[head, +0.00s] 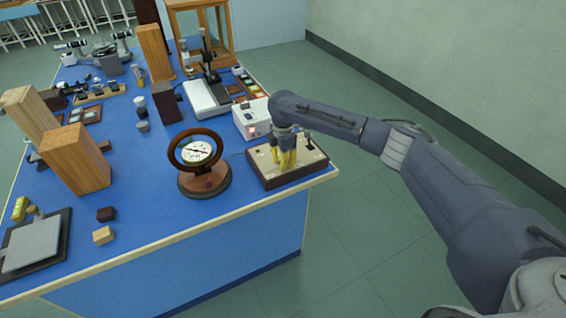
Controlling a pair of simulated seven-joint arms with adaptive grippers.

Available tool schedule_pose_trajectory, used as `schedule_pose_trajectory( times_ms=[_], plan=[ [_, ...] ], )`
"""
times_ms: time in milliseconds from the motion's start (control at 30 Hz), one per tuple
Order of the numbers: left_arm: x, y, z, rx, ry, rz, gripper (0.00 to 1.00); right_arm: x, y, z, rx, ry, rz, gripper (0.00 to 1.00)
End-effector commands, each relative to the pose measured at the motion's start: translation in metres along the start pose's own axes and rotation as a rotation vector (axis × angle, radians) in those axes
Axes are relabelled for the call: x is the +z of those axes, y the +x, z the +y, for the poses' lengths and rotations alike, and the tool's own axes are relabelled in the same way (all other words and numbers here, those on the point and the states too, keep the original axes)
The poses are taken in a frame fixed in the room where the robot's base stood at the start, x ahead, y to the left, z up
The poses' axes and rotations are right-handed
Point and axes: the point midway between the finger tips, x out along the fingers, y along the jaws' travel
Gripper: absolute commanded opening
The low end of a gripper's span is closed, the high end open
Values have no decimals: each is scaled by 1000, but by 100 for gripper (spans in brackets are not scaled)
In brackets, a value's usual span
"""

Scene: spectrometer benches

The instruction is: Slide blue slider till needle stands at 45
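The needle dial (197,152) is a white round face inside a dark brown ring on a round wooden base, standing near the bench's front edge. Its needle and figures are too small to read. A control box (266,172) with a cream top and dark sides stands to its right at the bench corner. My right gripper (286,165) has yellow fingers and points down over the middle of this box. The fingers hide part of the top. I cannot make out a blue slider or whether the fingers hold anything. A small dark knob shows right of the fingers. My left gripper is not in view.
A white box (252,118) stands just behind the control box. Wooden blocks (76,160) stand at the left, with a grey plate (34,245) and two small blocks in front. A white instrument (206,98) and a glass case stand farther back. Bare blue bench lies left of the dial.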

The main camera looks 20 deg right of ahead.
Motion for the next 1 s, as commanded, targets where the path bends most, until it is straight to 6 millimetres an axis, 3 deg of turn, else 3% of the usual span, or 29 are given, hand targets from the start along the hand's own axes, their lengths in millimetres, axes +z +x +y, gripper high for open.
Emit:
schedule_pose_trajectory(
  times_ms=[100,700,733,933,1000],
  plan=[
    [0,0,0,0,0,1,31,0,0,0,0,0,0,0],
    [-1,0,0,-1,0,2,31,8,0,0,0,0,0,0],
    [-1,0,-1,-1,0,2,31,8,0,0,0,-1,0,17],
    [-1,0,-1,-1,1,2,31,8,0,0,0,-1,0,41],
    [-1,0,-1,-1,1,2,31,8,0,0,0,-1,0,42]
  ],
)
